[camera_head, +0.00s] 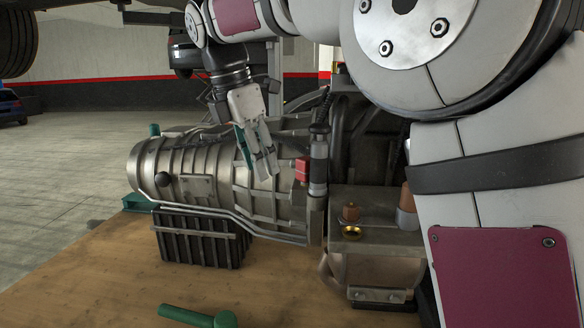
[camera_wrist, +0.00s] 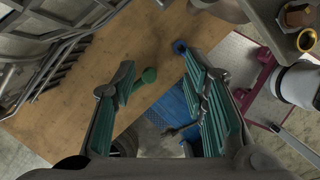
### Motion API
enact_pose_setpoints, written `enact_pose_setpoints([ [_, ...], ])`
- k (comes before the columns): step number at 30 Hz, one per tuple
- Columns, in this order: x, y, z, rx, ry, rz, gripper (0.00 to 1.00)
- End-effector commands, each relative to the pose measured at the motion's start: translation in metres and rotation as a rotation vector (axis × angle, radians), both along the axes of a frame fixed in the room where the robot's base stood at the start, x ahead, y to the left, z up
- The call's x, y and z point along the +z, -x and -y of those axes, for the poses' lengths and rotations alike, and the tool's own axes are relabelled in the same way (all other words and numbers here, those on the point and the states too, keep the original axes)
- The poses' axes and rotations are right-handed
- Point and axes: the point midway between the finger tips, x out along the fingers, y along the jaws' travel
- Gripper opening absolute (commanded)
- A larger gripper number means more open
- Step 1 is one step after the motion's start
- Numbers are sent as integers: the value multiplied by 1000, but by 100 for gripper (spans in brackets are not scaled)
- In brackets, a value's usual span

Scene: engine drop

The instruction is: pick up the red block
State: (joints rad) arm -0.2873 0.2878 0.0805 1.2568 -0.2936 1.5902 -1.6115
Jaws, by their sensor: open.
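The red block (camera_head: 303,168) shows in the head view at the right end of the grey ribbed gearbox casing (camera_head: 180,170), beside a dark upright cylinder (camera_head: 318,165). What it rests on is hidden. My gripper (camera_head: 263,170) is in front of the casing, a little left of the red block and apart from it. Its fingers point down. In the wrist view my gripper (camera_wrist: 158,75) is open, with nothing held between its green-padded fingers. I cannot make out the red block in the wrist view.
The casing sits over a black ribbed crate (camera_head: 200,238) on a wooden table (camera_head: 110,275). A green-handled object (camera_head: 200,316) lies at the table's front. A copper-coloured nut (camera_head: 351,212) and a brass ring (camera_head: 351,232) are on a metal ledge to the right. The table's left front is clear.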

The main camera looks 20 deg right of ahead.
Motion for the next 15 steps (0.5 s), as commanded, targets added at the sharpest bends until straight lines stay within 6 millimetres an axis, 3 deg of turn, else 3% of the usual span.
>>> enact_pose_setpoints([
  [6, 1, -12, 34, -7, 0, 1, 40],
  [15, 1, -22, 55, -7, -1, 2, 40],
])
